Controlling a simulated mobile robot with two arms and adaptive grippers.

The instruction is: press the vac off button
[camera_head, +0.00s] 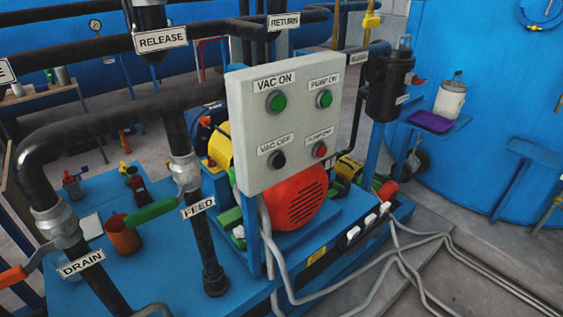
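The grey control panel (290,112) stands upright on a post in the middle of the head view. The VAC OFF button (277,160) is black and sits at the panel's lower left, under its VAC OFF label (274,144). Nothing covers it. The green VAC ON button (277,102) is above it, the green PUMP ON button (324,99) is at the upper right, and the red button (319,150) is at the lower right. Neither of my grippers shows in the head view.
A black FEED pipe (195,235) runs up just left of the panel. An orange-red motor (297,200) sits below and behind it. Grey cables (395,245) cross the floor at the lower right. The space in front of the panel looks clear.

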